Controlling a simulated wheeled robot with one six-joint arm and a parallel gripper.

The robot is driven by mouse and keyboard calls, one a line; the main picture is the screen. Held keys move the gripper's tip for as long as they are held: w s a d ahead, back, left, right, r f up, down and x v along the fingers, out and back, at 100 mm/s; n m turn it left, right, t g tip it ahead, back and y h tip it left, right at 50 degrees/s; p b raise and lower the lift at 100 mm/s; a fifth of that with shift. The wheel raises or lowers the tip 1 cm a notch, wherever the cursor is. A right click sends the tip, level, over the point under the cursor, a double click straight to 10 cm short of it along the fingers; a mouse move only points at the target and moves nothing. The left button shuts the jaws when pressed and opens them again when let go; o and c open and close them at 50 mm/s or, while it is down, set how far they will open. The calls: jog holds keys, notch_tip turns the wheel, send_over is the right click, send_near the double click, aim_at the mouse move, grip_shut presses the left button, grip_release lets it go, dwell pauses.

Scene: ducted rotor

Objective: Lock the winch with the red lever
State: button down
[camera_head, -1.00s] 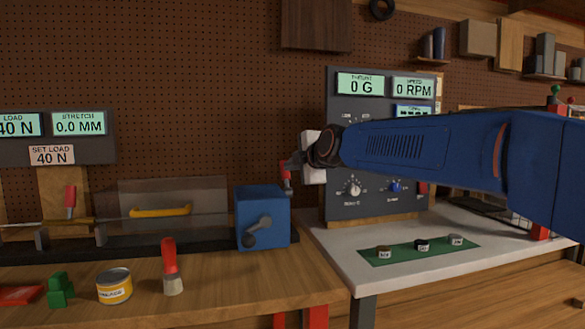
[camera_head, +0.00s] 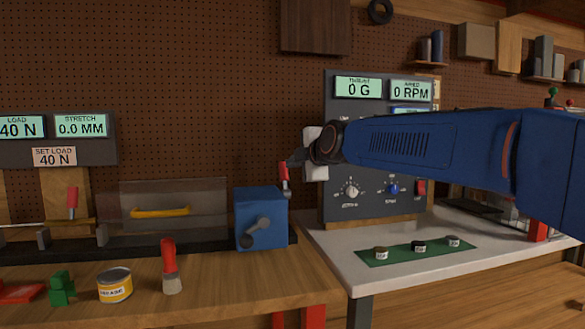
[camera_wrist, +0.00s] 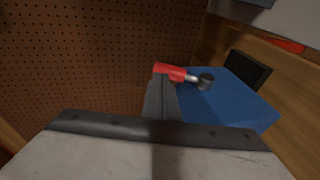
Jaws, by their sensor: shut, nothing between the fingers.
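The winch is a blue box (camera_head: 261,222) with a grey crank on its front, at the right end of the left bench. Its red lever (camera_head: 284,174) stands roughly upright at the box's top right. In the wrist view the red lever handle (camera_wrist: 169,71) joins a short metal shaft and dark hub on the blue box (camera_wrist: 240,100). My gripper (camera_head: 294,159) is shut and empty, just right of the lever's top. In the wrist view its dark fingers (camera_wrist: 160,96) end right beside the red handle; I cannot tell whether they touch it.
A control panel (camera_head: 335,200) stands behind my arm on the white bench. A clear guard (camera_head: 205,190) stands left of the winch. A brush (camera_head: 169,262), a yellow tin (camera_head: 115,286) and a green block (camera_head: 61,289) sit on the wooden bench. Pegboard closes off the back.

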jog(key=r+v, duration=0.2)
jog(key=v, duration=0.9)
jog(key=shift+w+r, duration=0.2)
jog(key=shift+r, duration=0.05)
jog(key=shift+a, duration=0.1)
jog(key=s+d+f+m+g+h, duration=0.2)
jog(key=s+d+f+m, duration=0.4)
jog(key=s+d+f, duration=0.4)
jog(key=s+d+f+m+g+h, duration=0.25)
jog(key=s+d+f+m, duration=0.45)
jog(key=f, duration=0.6)
jog(key=s+d+f+m+g+h, duration=0.1)
jog(key=s+d+f+m+g, duration=0.1)
jog(key=s+d+f+m, duration=0.3)
jog(key=s+d+f+m+g+h, duration=0.1)
jog(key=s+d+f+m, duration=0.3)
jog(key=s+f, duration=1)
jog(key=shift+d+f+m+g, duration=0.4)
jog(key=shift+d+f, duration=0.2)
jog(key=shift+f, duration=0.1)
jog(key=shift+w+a+h, duration=0.1)
jog(key=shift+h, duration=0.15)
